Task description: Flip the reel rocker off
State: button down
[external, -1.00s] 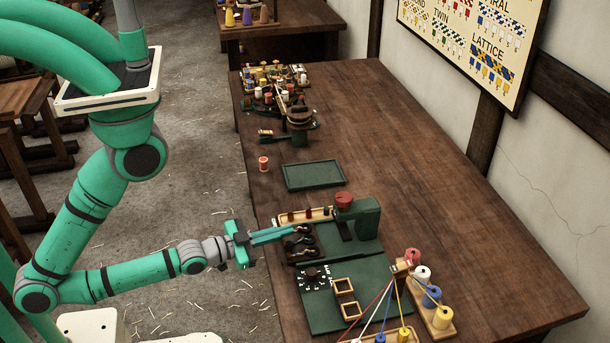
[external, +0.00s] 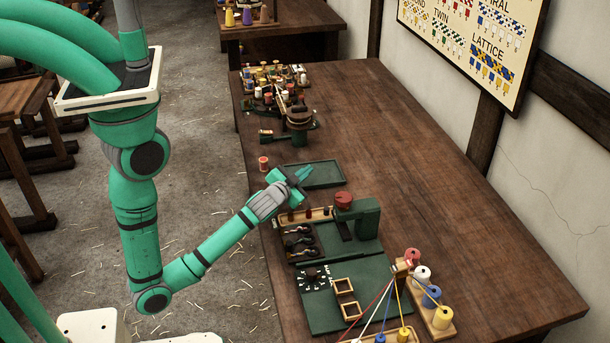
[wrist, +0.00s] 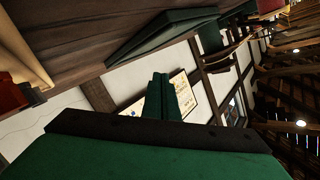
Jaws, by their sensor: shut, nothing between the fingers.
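My gripper (external: 300,175) is shut and empty, above the workbench's left side and in front of the green tray (external: 315,184) in the external view. Its closed fingers (wrist: 163,97) also show in the wrist view, with wall and posters beyond them. A reel stand (external: 299,117) with a dark round top stands farther back on the bench. A small green block with a pale top (external: 267,135) lies beside it. I cannot make out for certain which part is the reel rocker, or its position.
A red-topped green press (external: 357,215) and a long wooden tray (external: 305,216) are close to my gripper. A red spool (external: 263,163) stands near the bench edge. Spools with taut cords (external: 425,290) are at front right. The bench's right side is clear.

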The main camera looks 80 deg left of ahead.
jog(key=a+n+g+y, duration=0.1)
jog(key=a, duration=0.2)
jog(key=s+a+r+n+g, duration=0.1)
jog(key=a+n+g, duration=0.1)
jog(key=a, duration=0.2)
jog(key=a+n+g+y, duration=0.1)
jog(key=a+n, duration=0.1)
jog(key=a, duration=0.1)
jog(key=shift+s+a+r+y, duration=0.15)
jog(key=shift+s+r+y, duration=0.15)
jog(key=shift+s, duration=0.05)
jog(key=s+a+r+n+g+y, duration=0.1)
jog(key=s+a+r+n+g, duration=0.3)
jog(key=a+n+g, duration=0.3)
jog(key=shift+s+a+n+g, duration=0.3)
jog(key=shift+s+a+n, duration=0.2)
jog(key=shift+s+a, duration=0.4)
jog(key=shift+w+a, duration=0.1)
send_over(266, 132)
jog(key=d, duration=0.2)
notch_tip(266, 132, down, 2)
jog(key=f, duration=0.2)
jog(key=shift+d+f, duration=0.2)
jog(key=shift+f, duration=0.15)
jog(key=shift+s+f, duration=0.3)
jog(key=shift+f, duration=0.45)
